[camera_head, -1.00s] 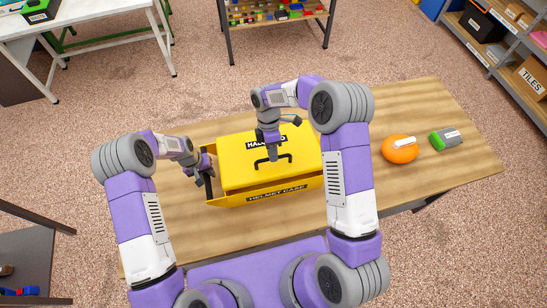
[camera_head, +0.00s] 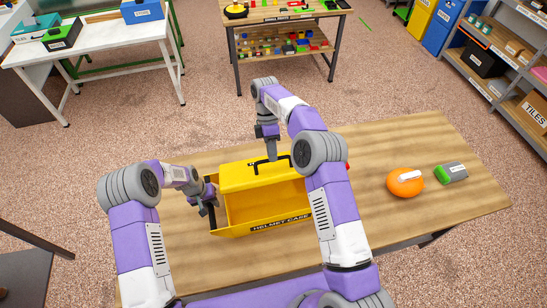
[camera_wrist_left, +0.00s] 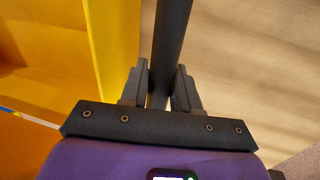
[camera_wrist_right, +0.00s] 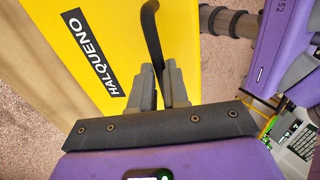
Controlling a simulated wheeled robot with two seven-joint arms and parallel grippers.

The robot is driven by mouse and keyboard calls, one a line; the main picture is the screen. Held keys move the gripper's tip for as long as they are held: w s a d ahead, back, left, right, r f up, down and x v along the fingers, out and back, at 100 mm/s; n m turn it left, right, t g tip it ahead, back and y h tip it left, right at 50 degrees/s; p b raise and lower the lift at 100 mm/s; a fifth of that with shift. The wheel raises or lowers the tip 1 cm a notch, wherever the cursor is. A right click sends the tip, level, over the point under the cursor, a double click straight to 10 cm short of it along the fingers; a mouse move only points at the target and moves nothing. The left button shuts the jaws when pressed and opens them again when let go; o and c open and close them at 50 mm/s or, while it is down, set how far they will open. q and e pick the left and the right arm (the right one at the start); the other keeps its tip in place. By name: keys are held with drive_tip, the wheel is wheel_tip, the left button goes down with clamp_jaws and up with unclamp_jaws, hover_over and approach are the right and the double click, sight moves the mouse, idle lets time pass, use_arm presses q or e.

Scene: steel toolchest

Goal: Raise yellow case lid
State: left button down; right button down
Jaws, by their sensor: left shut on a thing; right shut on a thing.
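The yellow helmet case (camera_head: 232,230) stands on the wooden table. Its lid (camera_head: 238,178) is tilted up toward the back, and the front of the interior is visible. My right gripper (camera_head: 272,157) is shut on the black lid handle (camera_head: 287,158); the handle (camera_wrist_right: 152,35) also passes between its fingers in the right wrist view, beside the HALQUENO label. My left gripper (camera_head: 212,202) is shut on a black bar (camera_wrist_left: 172,40) at the case's left side. My right arm hides the case's right end.
An orange helmet (camera_head: 405,185) and a grey-green object (camera_head: 452,174) lie to the right on the table (camera_head: 450,205). The table's front left is clear. A shelf bench (camera_head: 285,15) stands behind across open floor.

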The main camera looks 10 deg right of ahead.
drive_tip(key=shift+w+d+f, duration=0.15)
drive_tip(key=shift+w+f, duration=0.1)
drive_tip(key=shift+w, duration=0.05)
drive_tip(key=c, duration=1.1)
unclamp_jaws()
drive_tip(key=shift+w, duration=0.15)
